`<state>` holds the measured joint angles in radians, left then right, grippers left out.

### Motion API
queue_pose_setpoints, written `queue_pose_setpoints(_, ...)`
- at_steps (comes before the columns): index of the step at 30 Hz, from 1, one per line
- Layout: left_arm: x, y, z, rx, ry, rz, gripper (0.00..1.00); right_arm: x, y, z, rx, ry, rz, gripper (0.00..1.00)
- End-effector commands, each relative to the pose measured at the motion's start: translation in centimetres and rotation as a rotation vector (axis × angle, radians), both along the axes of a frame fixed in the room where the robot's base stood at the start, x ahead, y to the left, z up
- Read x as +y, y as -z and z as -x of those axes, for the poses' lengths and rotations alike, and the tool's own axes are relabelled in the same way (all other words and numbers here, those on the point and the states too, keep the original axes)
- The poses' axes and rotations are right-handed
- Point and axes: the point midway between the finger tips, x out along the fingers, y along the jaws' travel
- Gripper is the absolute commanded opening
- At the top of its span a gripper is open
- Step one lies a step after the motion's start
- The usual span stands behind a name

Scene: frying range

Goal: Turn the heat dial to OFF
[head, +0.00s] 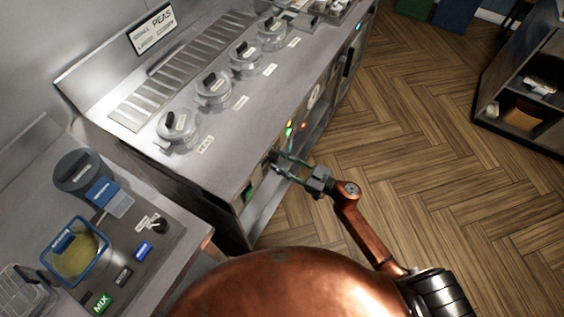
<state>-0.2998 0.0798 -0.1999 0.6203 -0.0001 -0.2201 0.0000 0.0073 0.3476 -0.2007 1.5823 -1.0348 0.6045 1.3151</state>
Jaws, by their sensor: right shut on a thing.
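The heat dial (273,156) is on the front face of the steel range (232,125), near its left end. It is small and dark here, and mostly hidden by my right gripper (281,163). That gripper reaches it from the right, with its fingers shut on the dial. The dial's markings and pointer are too small or too covered to read. My left gripper is not in view.
Several lidded pots (214,88) stand in a row on the range top. Small green and orange lights (290,129) glow by the front edge. A side counter (172,237) at lower left holds a blue-rimmed tub (103,240). The wooden floor (420,150) at right is clear.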

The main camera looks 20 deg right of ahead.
Motion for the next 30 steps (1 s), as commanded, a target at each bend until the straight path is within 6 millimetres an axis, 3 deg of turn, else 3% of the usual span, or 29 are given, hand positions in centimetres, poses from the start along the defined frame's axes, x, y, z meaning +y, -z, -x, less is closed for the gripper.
queue_pose_setpoints(3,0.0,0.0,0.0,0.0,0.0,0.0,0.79,0.0,0.0,0.0,0.0,-0.001,0.0,0.09)
queue_pose_setpoints(14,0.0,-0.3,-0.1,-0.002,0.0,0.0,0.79,0.0,0.0,0.0,-0.047,-0.002,0.048,0.09)
queue_pose_setpoints(30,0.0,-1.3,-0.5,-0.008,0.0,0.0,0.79,-0.1,0.0,0.0,-0.365,-0.002,0.366,0.09)
